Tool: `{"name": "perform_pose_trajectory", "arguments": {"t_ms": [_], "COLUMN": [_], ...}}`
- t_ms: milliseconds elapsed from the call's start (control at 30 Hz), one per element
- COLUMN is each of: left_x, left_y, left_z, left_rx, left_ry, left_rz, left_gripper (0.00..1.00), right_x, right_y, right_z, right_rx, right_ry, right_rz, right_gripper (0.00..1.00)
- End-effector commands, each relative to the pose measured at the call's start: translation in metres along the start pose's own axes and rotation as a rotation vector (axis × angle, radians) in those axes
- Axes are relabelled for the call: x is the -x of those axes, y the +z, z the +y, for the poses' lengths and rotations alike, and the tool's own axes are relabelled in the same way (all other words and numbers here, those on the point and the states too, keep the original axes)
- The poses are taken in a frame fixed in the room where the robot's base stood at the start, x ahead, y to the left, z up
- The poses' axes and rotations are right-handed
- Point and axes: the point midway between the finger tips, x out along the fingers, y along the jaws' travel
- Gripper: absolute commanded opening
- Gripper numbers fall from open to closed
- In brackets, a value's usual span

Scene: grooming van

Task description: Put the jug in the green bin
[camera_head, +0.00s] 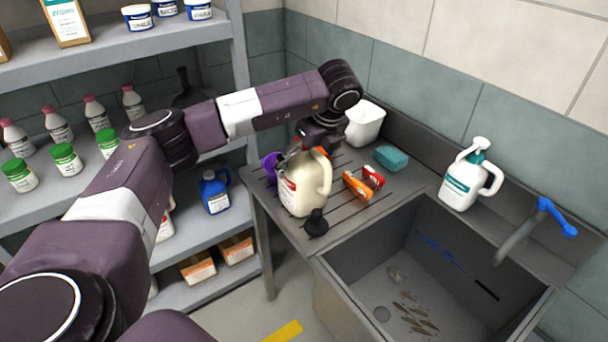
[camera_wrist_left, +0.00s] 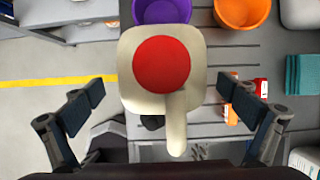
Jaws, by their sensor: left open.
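A cream jug (camera_head: 304,190) with a handle and a label stands upright on the ribbed drainboard left of the sink. In the left wrist view the jug (camera_wrist_left: 136,92) is seen from above, with a red cap and its handle toward the bottom of the picture. My left gripper (camera_head: 312,148) is above the jug, pointing down. In the left wrist view the open fingers of the gripper (camera_wrist_left: 164,92) are on either side of the jug, with a gap at each side. No green bin shows in either view. My right gripper is not in view.
A purple container (camera_head: 269,166), an orange one (camera_wrist_left: 242,11) and a white one (camera_head: 364,124) stand behind the jug. Small boxes (camera_head: 357,186), a teal sponge (camera_head: 391,158) and a black stopper-like object (camera_head: 316,224) are close by. The sink (camera_head: 330,262) is right, shelves (camera_head: 112,48) left.

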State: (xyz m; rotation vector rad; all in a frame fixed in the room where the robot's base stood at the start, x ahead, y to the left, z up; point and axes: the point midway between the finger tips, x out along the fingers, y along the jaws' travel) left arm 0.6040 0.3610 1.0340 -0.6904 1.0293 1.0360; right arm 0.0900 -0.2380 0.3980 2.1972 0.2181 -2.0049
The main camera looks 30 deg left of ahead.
Motion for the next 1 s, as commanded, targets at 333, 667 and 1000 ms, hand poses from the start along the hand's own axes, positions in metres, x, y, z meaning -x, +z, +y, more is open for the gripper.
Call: {"name": "perform_pose_trajectory", "arguments": {"t_ms": [333,667,1000], "left_x": [-0.039,-0.039,-0.039], "left_y": [0.002,0.002,0.002], "left_z": [-0.002,-0.003,-0.003], "left_rx": [-0.003,-0.003,-0.003], "left_ry": [0.001,-0.001,-0.002], "left_rz": [0.001,0.002,0.002], "left_gripper": [1.0,0.86,0.52], "right_x": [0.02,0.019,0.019], "right_y": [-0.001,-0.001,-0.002], "right_z": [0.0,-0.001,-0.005], "right_rx": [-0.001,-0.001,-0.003], "right_ry": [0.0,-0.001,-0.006], "right_rz": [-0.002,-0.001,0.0], "right_gripper": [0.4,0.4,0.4]}}
